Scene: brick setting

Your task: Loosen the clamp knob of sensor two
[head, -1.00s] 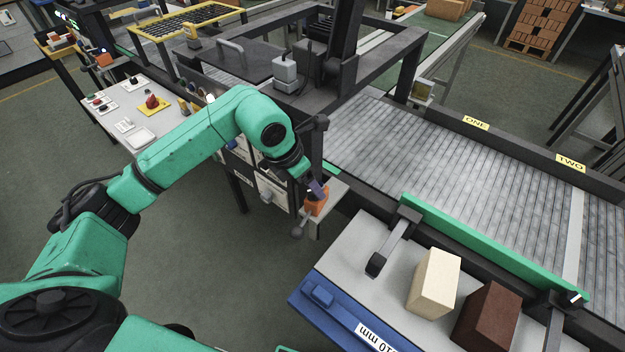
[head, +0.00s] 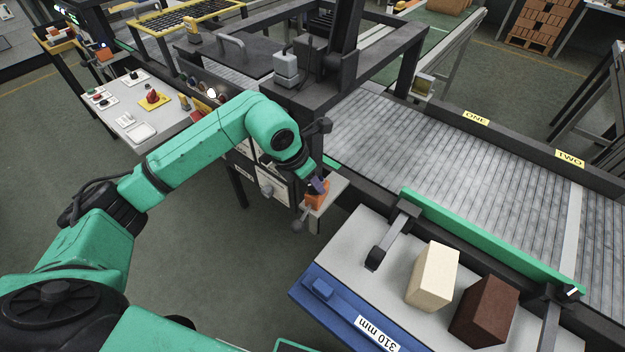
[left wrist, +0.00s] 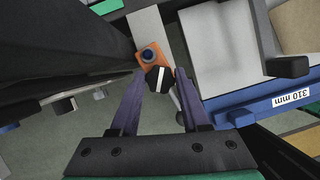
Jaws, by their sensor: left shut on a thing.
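My left gripper (head: 320,184) is at the orange sensor block (head: 317,201) on a grey bracket beside the conveyor. In the left wrist view, the orange block (left wrist: 142,60) with its round blue part lies just beyond the fingertips. My left gripper (left wrist: 158,80) has its purple fingers on either side of a black knob (left wrist: 153,84) with a white stripe, and is shut on it. In the head view the fingers and arm hide this knob. No number is readable on the sensor. My right gripper is not in view.
A lever with a dark ball end (head: 298,226) hangs below the bracket. To the right, a blue-edged table (head: 330,306) marked 310 mm holds a cream brick (head: 433,278) and a brown brick (head: 484,311). A dark frame (head: 345,95) stands over the roller conveyor (head: 430,155) behind.

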